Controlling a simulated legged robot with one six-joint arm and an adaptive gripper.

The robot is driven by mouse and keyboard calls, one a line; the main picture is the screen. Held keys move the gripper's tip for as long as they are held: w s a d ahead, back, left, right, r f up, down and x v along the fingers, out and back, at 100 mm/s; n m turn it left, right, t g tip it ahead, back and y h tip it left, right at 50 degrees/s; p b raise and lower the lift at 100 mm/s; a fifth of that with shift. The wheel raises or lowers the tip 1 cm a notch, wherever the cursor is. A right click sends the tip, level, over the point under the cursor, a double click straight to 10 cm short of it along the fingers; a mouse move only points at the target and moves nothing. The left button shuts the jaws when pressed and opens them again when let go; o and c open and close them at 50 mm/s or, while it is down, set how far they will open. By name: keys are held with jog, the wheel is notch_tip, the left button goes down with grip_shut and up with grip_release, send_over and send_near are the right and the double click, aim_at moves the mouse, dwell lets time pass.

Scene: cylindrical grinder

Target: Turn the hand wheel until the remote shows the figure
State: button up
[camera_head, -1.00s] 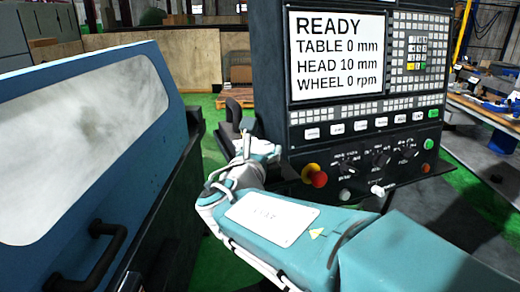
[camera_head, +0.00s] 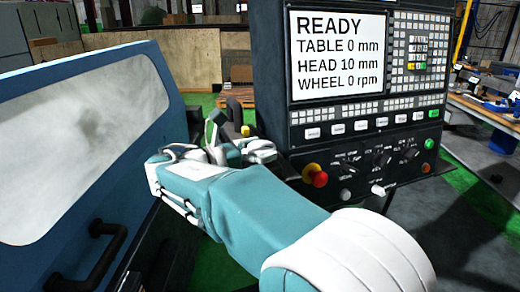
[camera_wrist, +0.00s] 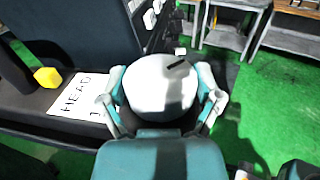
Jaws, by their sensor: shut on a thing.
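The hand wheel (camera_wrist: 160,95) is a pale round knob with a dark mark near its far edge in the wrist view. My gripper (camera_wrist: 160,78) has a finger on each side of it and is shut on it. The remote's white display (camera_wrist: 80,105) lies to the left of the wheel and reads "HEAD" with a "1" below; the rest of that line is hidden behind my finger. In the head view my gripper (camera_head: 238,143) is at the remote beside the control panel, and the wheel is hidden there.
The control panel screen (camera_head: 337,54) reads READY, TABLE 0 mm, HEAD 10 mm, WHEEL 0 rpm. A red knob (camera_head: 319,179) sits on the panel close to my gripper. A yellow button (camera_wrist: 47,77) is left of the display. The blue machine door (camera_head: 150,57) stands at left.

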aim_at(261, 145)
jog(key=shift+m+g+h, duration=0.7)
jog(key=shift+m+g, duration=0.4)
jog(key=shift+g, duration=0.5)
jog(key=shift+g, duration=0.3)
jog(key=o, duration=0.9)
notch_tip(261, 145, up, 10)
jog(key=shift+w+f, duration=0.1)
